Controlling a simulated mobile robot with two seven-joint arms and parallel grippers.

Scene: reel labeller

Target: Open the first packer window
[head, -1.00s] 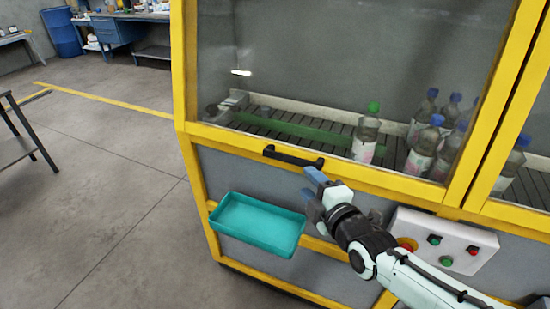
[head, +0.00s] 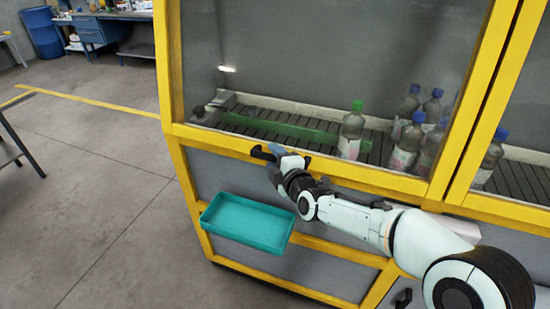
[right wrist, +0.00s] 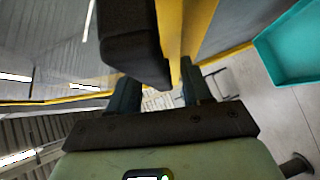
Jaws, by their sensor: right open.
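The first packer window (head: 300,60) is a clear pane in a yellow frame, closed, in the head view. Its black bar handle (head: 262,154) is on the lower frame rail; its right part is hidden behind my right gripper (head: 277,153). In the right wrist view the dark handle (right wrist: 130,35) looms close, just beyond the open fingers (right wrist: 160,85). The right gripper is open and at the handle; I cannot tell whether it touches. My left gripper is not in view.
A teal tray (head: 247,224) hangs on the machine front below the handle. Bottles (head: 351,132) stand on the conveyor behind the pane. A control box (head: 462,229) is mostly hidden behind my right arm.

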